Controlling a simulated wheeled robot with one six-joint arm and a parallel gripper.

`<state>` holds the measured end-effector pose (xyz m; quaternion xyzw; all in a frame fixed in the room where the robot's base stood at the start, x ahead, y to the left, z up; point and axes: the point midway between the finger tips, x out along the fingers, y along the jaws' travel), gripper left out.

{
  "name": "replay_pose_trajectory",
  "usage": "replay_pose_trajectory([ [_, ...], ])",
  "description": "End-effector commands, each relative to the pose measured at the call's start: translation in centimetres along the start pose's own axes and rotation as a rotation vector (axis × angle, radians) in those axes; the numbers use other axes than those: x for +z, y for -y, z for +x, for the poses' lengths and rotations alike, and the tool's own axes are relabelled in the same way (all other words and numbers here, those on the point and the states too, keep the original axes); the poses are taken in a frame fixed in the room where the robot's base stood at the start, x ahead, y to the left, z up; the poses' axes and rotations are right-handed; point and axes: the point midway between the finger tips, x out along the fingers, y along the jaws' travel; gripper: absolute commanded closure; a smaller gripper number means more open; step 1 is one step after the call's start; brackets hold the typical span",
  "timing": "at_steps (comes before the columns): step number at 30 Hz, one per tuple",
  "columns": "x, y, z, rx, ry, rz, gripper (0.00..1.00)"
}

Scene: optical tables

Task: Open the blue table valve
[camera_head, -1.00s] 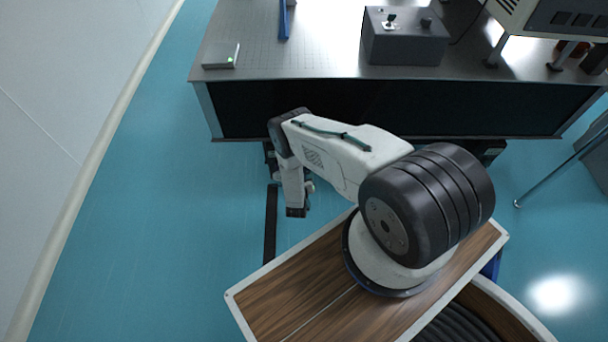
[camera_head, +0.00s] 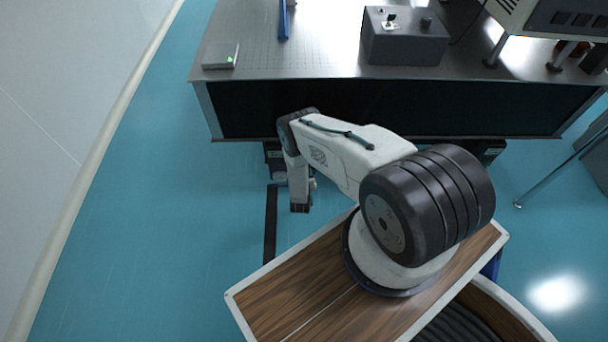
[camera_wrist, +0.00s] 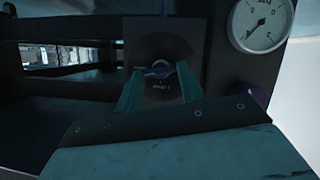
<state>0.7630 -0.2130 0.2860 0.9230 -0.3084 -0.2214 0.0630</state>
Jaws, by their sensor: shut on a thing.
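The valve (camera_wrist: 160,70) shows in the wrist view as a small blue-grey handle in front of a dark round plate with a small label below it. My gripper (camera_wrist: 159,80) has its two teal-lit fingers on either side of this handle and is shut on it. The fingers partly cover the handle's sides, and the dim light hides the exact contact. In the head view my arm reaches to the front of the table (camera_head: 330,68), low beside its dark front side. The fingers and the valve cannot be made out there.
A round white pressure gauge (camera_wrist: 262,22) sits right of the valve, close to my gripper. A grey control box (camera_head: 404,45), a small device with a green light (camera_head: 221,56) and a blue bar (camera_head: 284,20) are on the table top. Blue floor (camera_head: 150,210) is clear at left.

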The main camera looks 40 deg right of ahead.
Motion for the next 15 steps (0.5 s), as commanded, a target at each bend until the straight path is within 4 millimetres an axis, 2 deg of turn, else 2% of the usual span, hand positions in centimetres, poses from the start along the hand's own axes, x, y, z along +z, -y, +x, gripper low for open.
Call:
replay_pose_trajectory([
  [7,0.01,-0.31,0.05,-0.087,0.0,0.211,0.85],
  [15,0.01,-0.27,0.02,-0.105,0.0,0.253,0.85],
])
